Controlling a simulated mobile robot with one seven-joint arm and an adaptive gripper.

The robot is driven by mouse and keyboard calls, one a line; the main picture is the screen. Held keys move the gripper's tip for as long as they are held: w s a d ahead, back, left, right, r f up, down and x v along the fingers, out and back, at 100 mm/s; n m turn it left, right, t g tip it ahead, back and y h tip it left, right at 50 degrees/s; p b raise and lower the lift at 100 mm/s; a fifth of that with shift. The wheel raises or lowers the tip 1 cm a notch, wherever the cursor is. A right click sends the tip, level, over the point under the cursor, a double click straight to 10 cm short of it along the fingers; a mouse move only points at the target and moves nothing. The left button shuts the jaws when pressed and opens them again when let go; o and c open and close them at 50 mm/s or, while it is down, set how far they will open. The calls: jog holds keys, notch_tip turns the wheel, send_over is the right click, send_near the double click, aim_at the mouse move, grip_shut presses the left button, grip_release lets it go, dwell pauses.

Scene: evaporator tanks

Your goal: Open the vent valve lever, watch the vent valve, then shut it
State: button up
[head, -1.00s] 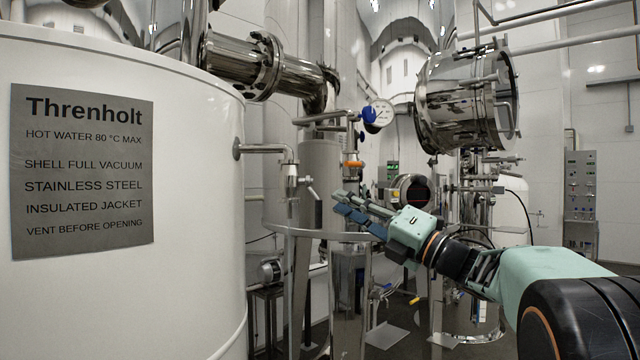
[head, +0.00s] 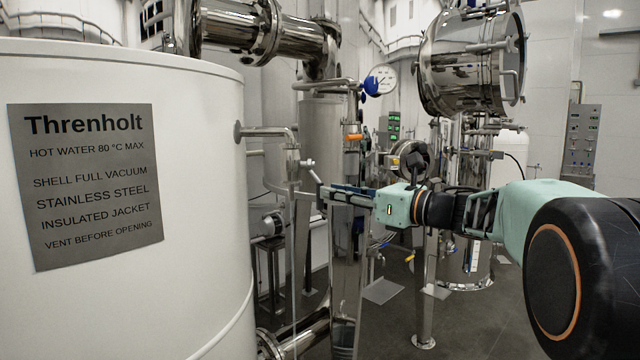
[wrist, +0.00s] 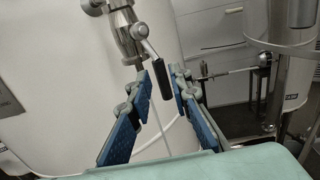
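The vent valve (head: 292,162) is a small steel body on the bent pipe from the white tank's side. It also shows at the top of the wrist view (wrist: 127,32). Its lever slants down and right from the body, ending in a black grip (wrist: 163,80). My gripper (wrist: 160,78) is open, with blue-padded fingers on either side of the black grip in the wrist view. Contact with the grip cannot be made out. In the head view my gripper (head: 326,193) reaches in from the right, and its fingertips hide the lower end of the lever.
The white tank (head: 200,260) with a grey Threnholt sign (head: 88,185) fills the left. A pressure gauge (head: 380,80) and piping stand above the arm. A steel column (head: 345,275) stands just below my fingers. Open floor shows at lower right.

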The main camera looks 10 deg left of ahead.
aim_at(320, 185)
jog(key=p+x, duration=0.1)
jog(key=x, duration=0.4)
jog(key=shift+d, duration=0.1)
grip_shut()
